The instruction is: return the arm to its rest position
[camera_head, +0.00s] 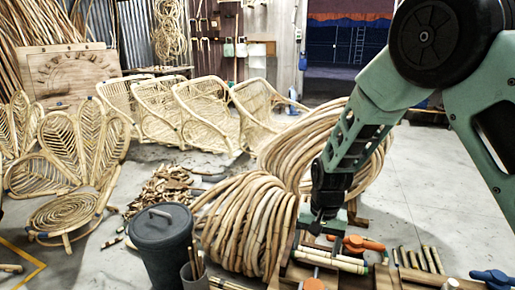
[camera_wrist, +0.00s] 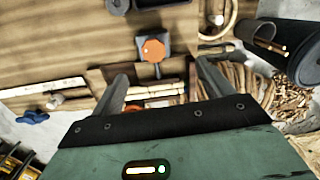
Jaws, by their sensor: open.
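My gripper (camera_wrist: 157,85) shows in the wrist view with its two fingers spread apart and nothing between them. It hangs above a wooden workbench (camera_wrist: 60,40). In the head view my arm reaches down from the upper right, and my gripper (camera_head: 318,215) is low over the bench beside the rattan coils. Short rattan pieces (camera_wrist: 155,90) lie on the bench beyond the fingers, apart from them as far as I can tell. An orange-knobbed clamp (camera_wrist: 153,50) sits on the bench near them.
A rattan coil (camera_head: 245,225) stands left of my gripper and a larger coil (camera_head: 290,150) behind it. A dark lidded bin (camera_head: 162,240) stands at the front left. Blue-handled (camera_head: 492,278) and orange-handled (camera_head: 362,244) tools lie on the bench. Open floor (camera_head: 430,170) is at the right.

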